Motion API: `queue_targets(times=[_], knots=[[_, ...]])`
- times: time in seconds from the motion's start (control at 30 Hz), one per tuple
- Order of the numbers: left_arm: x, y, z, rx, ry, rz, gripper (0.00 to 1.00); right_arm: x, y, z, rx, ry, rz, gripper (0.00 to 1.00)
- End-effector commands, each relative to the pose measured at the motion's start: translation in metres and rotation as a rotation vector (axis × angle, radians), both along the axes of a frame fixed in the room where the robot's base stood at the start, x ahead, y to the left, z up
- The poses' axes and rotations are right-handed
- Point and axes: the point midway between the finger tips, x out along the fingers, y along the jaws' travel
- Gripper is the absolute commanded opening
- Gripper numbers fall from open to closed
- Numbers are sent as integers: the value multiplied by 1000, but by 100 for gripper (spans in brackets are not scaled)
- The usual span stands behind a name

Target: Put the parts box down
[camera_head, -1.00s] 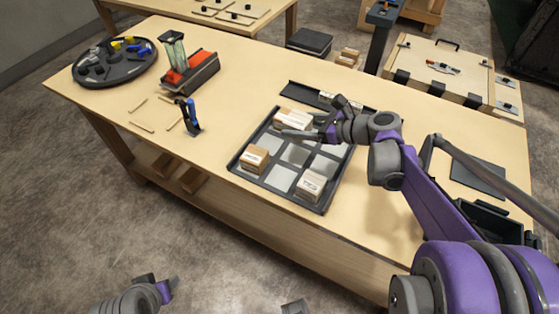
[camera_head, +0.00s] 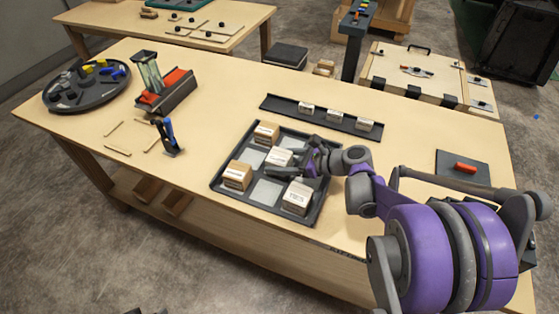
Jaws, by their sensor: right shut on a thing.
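The parts box (camera_head: 278,156), a small light cardboard box with a white label, is in my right gripper (camera_head: 289,162) at the middle of the dark compartment tray (camera_head: 223,188). The gripper is shut on it from the right, and its fingers hide part of the box. I cannot tell whether the box touches the tray floor. Other boxes sit in the tray: one at the back left (camera_head: 266,133), one at the left (camera_head: 237,175) and one at the front right (camera_head: 297,197). Only dark bits of what may be my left gripper (camera_head: 145,312) show at the bottom edge.
A dark rail (camera_head: 283,107) with three small white-labelled boxes lies behind the tray. A blue-and-black tool (camera_head: 167,138) stands left of it. A red-and-black device (camera_head: 166,92) and a round dark tray (camera_head: 72,101) are farther left. A red-handled plate (camera_head: 463,168) lies right.

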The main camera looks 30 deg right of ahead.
Motion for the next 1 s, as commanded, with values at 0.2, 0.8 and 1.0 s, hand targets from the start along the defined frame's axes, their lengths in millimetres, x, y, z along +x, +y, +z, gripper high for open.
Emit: queue_targets(times=[0.2,0.8,1.0], knots=[[0,0,-2,0,1,0,50,0,0,-2,0,0,0,15],[0,0,1,0,0,0,50,-9,-9,6,-1,0,-4,100],[0,0,4,0,-1,0,50,-39,-34,22,-1,0,-6,100]])
